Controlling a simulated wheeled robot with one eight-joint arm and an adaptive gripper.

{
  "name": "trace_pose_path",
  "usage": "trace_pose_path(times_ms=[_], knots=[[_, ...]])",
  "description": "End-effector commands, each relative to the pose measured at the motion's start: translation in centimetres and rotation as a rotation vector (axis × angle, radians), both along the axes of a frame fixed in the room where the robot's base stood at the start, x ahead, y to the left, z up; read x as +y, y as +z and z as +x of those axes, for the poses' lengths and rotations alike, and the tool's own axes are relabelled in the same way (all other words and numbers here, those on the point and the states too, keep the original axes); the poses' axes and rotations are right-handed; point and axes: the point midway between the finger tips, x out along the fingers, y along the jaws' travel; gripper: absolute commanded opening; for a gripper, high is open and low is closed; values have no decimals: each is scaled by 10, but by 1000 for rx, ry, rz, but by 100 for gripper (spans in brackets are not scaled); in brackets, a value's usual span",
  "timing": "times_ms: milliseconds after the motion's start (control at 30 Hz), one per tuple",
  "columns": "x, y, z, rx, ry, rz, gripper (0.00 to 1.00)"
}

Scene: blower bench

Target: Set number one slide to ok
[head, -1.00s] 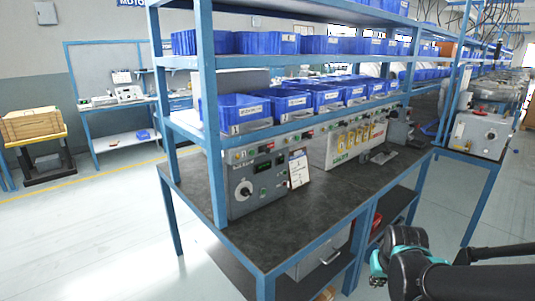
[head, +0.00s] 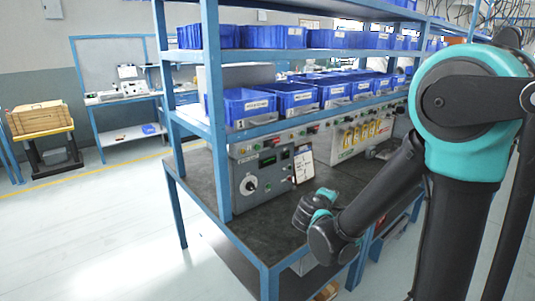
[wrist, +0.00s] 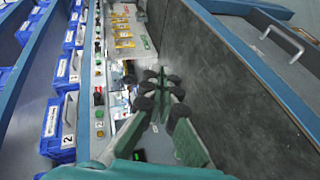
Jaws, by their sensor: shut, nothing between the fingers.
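The number one slide cannot be made out for certain in either view. A grey control box (head: 262,178) with a round knob (head: 249,185) and a small dark display stands on the dark bench top (head: 205,180), behind the front post. A white card (head: 303,166) leans at its right side. In the wrist view, my gripper (wrist: 162,82) has its green fingers with dark pads over the bench, beside the row of panel controls (wrist: 99,97). It is shut and empty. In the head view, my wrist is over the right front of the bench, and the fingers are hidden.
Blue bins (head: 249,105) fill the shelves above the panels. A blue frame post (head: 215,110) stands at the near corner. A light panel with yellow parts (head: 352,134) is further along, and it also shows in the wrist view (wrist: 122,28). The bench's front strip is mostly clear.

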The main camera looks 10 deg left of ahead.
Motion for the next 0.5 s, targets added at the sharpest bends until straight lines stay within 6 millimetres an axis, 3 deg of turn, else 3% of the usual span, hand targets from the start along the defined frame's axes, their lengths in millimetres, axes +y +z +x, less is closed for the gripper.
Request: trace_pose_path(times_ms=[33,167,300,500], knots=[[28,7,5,-44,55,-49,0],[92,28,7,-167,180,-175,0],[162,46,-5,-301,304,-293,0],[232,61,-30,-447,421,-406,0]])
